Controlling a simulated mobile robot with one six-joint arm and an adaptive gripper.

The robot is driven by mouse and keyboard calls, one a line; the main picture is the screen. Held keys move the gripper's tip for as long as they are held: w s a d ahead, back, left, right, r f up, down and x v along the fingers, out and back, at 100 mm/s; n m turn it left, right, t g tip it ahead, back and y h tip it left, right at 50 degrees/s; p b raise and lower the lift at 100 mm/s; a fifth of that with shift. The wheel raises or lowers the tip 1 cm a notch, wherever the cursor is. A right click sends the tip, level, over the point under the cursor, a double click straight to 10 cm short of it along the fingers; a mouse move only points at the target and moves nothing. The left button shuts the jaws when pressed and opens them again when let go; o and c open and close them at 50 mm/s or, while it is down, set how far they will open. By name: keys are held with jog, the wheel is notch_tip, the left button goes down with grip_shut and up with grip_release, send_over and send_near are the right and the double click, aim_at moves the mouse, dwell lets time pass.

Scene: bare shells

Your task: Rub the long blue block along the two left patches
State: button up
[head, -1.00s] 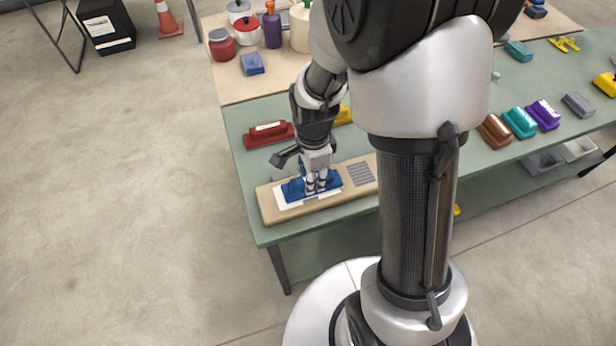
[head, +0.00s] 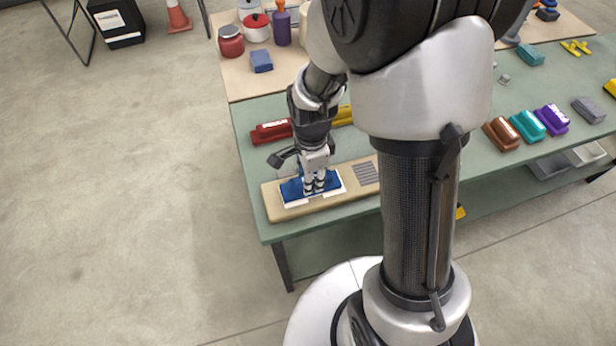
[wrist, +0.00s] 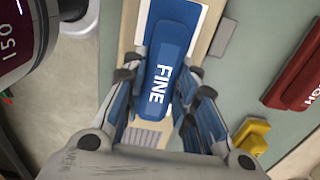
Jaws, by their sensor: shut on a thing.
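Much of that patch is hidden beneath the block. A grey striped patch (head: 366,174) lies on the board to the right; it also shows in the wrist view (wrist: 142,137). My gripper (head: 315,186) points down and is shut on the blue block, with its fingers on either side in the wrist view (wrist: 160,95). Any patches further right are hidden behind my arm.
A red block (head: 271,132) and a yellow block (head: 343,116) stand behind the board on the green table (head: 255,165). Brown (head: 501,134), teal (head: 527,125) and purple (head: 552,119) blocks stand to the right. Jars and a bottle stand at the back.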

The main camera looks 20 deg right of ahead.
jog(key=shift+d, duration=0.2)
jog(key=shift+r+p, duration=0.4)
jog(key=shift+p, duration=0.05)
notch_tip(320, 180, up, 6)
jog(key=p, duration=0.5)
jog(key=shift+r, duration=0.15)
